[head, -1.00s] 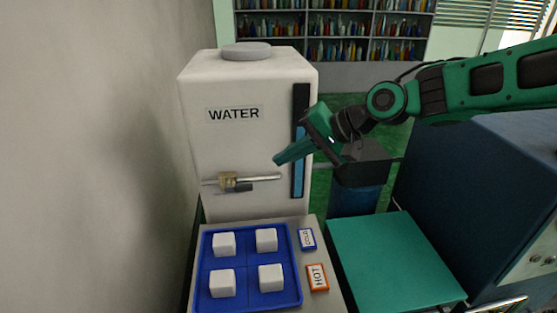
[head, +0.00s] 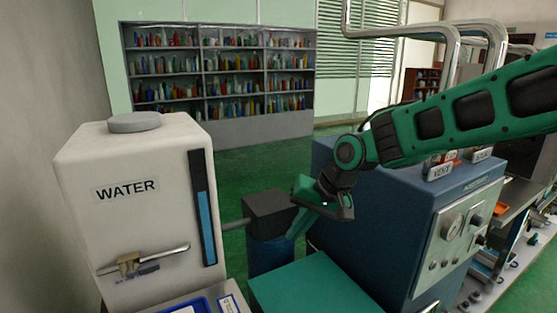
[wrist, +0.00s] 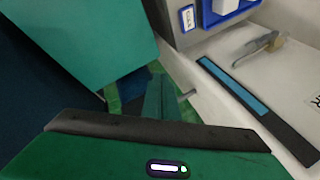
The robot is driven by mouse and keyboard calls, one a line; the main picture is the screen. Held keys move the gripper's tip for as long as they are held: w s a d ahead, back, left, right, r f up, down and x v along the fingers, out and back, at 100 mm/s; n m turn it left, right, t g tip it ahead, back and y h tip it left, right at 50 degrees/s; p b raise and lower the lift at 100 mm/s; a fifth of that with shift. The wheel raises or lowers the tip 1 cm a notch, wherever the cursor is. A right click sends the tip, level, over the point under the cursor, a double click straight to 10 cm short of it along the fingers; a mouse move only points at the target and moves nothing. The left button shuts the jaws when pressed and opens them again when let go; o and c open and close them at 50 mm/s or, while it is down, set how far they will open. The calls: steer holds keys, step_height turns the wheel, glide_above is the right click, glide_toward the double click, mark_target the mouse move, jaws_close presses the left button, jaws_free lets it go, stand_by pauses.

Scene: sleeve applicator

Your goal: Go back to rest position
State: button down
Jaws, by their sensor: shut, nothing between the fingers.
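My gripper (head: 300,222) is at the end of the green arm in the head view, right of the white water dispenser (head: 90,220) and in front of the blue machine. Its fingers are shut with nothing between them. In the wrist view the green fingers (wrist: 160,98) point away past the dispenser's side. The dispenser's tap (head: 130,263) and blue level strip (head: 206,225) are left of the gripper and apart from it.
A blue cabinet machine (head: 370,215) with gauges stands at the right. A teal surface (head: 310,288) lies below the gripper. A dark box on a blue cylinder (head: 268,215) stands behind the gripper. Bottle shelves (head: 215,125) line the back. Green floor (head: 240,165) is open before them.

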steer(key=s+d+m+h, duration=0.2)
steer(key=s+d, duration=0.3)
steer(key=d, duration=0.8)
steer(key=s+d+m+h, duration=0.15)
steer(key=s+d, duration=0.35)
steer(key=d, duration=0.8)
steer(key=s+d+f+m+g, duration=0.1)
steer(key=s+d, duration=0.4)
steer(key=s, duration=0.4)
steer(key=s+d+f+m+g+h, duration=0.1)
steer(key=s+d+f, duration=0.1)
steer(key=s+d, duration=0.4)
steer(key=s, duration=0.4)
steer(key=shift+m+g, duration=0.35)
steer(key=shift+g, duration=0.05)
steer(key=shift+w, duration=0.1)
steer(key=shift+w+f+h, duration=0.25)
steer(key=shift+w+f, duration=0.05)
steer(key=shift+w, duration=0.3)
